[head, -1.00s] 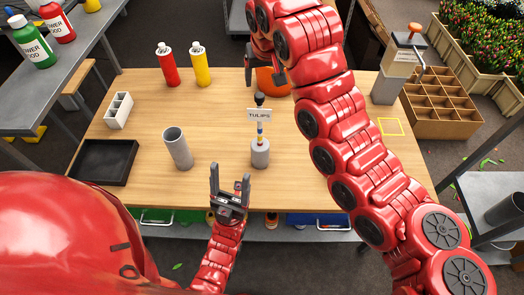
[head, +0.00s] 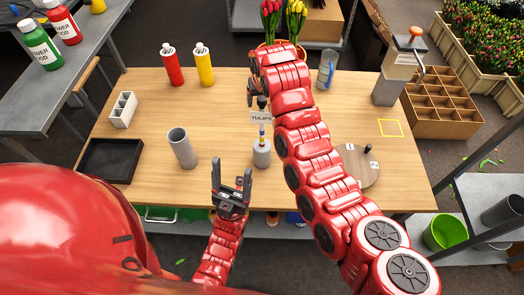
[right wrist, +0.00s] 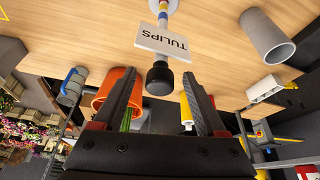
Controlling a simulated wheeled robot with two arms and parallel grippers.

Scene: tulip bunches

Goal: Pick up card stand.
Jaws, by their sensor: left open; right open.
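The card stand (head: 262,153) stands upright on the wooden table, with a grey cylinder base, a striped stem, a white card (head: 260,117) reading TULIPS and a black knob on top. My right arm partly covers the card's right edge in the head view. In the right wrist view, the black knob (right wrist: 160,79) lies ahead of and between the fingers of my right gripper (right wrist: 157,76), which is open and empty. My left gripper (head: 231,184) is open and empty, in front of the table, left of and nearer than the stand.
A grey cup (head: 182,148) stands left of the stand, with a black tray (head: 110,162) further left. Red (head: 172,66) and yellow (head: 204,65) bottles stand behind. A round board (head: 357,166) lies right of my arm. An orange pot of tulips is at the back.

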